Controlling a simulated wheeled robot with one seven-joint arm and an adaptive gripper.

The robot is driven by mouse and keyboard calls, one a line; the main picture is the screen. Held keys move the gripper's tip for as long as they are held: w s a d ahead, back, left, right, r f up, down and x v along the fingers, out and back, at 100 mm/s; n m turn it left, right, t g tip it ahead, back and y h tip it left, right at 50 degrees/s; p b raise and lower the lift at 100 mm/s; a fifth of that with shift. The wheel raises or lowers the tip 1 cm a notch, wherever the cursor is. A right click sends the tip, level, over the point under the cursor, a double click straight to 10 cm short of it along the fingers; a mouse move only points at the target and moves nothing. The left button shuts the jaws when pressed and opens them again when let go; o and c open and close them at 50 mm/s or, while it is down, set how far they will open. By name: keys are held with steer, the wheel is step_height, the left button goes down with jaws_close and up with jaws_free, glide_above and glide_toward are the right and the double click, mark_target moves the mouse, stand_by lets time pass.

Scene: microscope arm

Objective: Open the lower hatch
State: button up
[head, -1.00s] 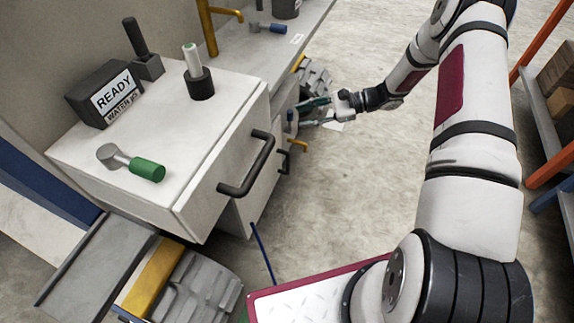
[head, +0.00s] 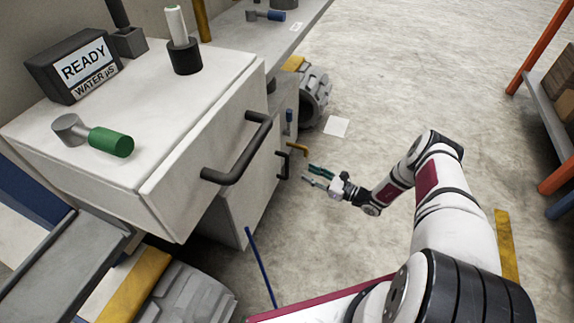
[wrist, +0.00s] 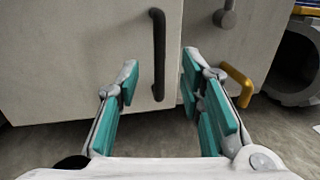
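The lower hatch (head: 248,195) is a pale front panel low on the white cabinet, and it looks closed. Its black bar handle (head: 282,166) is near the panel's far edge. In the wrist view the upright handle (wrist: 159,55) shows ahead between the fingers. My gripper (head: 312,175) is to the right of the handle in the head view, apart from it. In the wrist view my gripper (wrist: 160,82) is open and empty, with teal pads either side of the handle in the picture.
A yellow handle (wrist: 238,84) projects close to the right finger, below a dark knob (wrist: 227,17). A larger black handle (head: 238,152) sticks out from the upper front. A dark wheel (head: 315,100) stands beyond.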

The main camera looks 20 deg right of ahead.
mark_target(287, 162)
steer(key=b+x, duration=0.3)
steer(key=x, duration=0.7)
steer(key=shift+w+a, duration=0.25)
steer(key=shift+w, duration=0.1)
jaws_close()
